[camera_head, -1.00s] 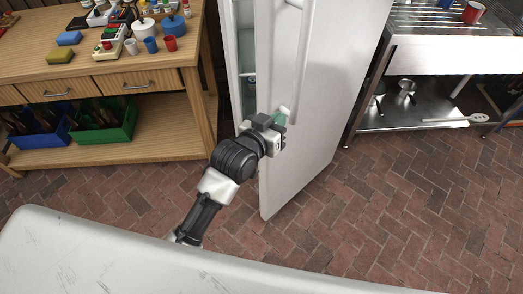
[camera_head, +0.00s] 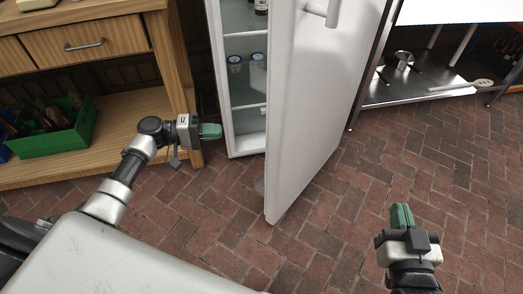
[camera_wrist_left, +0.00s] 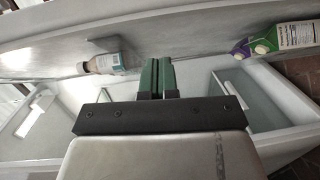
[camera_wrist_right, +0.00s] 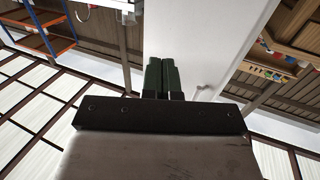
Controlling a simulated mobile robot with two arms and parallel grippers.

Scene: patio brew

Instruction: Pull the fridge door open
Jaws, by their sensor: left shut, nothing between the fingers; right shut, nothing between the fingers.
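The white fridge (camera_head: 240,130) stands open in the head view, its shelves and a few jars (camera_head: 235,65) showing inside. Its door (camera_head: 318,110) is swung out to the right, with the white handle (camera_head: 327,10) at the top of the picture.
A wooden workbench (camera_head: 150,85) with a green crate (camera_head: 55,140) on its lower shelf stands left of the fridge. A steel table with a low shelf (camera_head: 420,90) stands at the right. The brick floor (camera_head: 350,230) around the door is clear.

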